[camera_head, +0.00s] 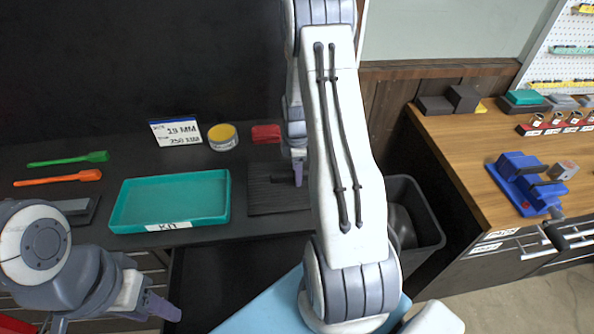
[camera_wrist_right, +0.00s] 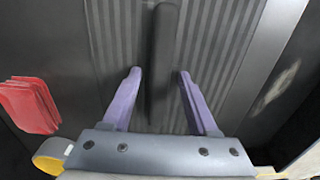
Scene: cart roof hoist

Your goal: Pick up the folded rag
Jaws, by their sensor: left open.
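The folded rag, a small red folded cloth (camera_head: 266,134), lies on the dark counter right of the yellow-lidded tin. It also shows at the left edge of the right wrist view (camera_wrist_right: 28,105). My right gripper (camera_head: 298,176) is over the dark ribbed mat, nearer the front than the rag. In the right wrist view its purple fingers (camera_wrist_right: 160,75) are apart, with a dark bar (camera_wrist_right: 163,45) between them and gaps on both sides. The rag is outside the fingers. My left gripper (camera_head: 162,307) is open at the lower left, in front of the counter, away from the rag.
A teal kit tray (camera_head: 170,203) stands left of the ribbed mat (camera_head: 264,198). The tin (camera_head: 222,137) and a sign card (camera_head: 175,132) stand behind it. Green (camera_head: 68,159) and orange (camera_head: 58,178) tools lie left. A dark bin (camera_head: 418,215) and wooden bench (camera_head: 465,150) are right.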

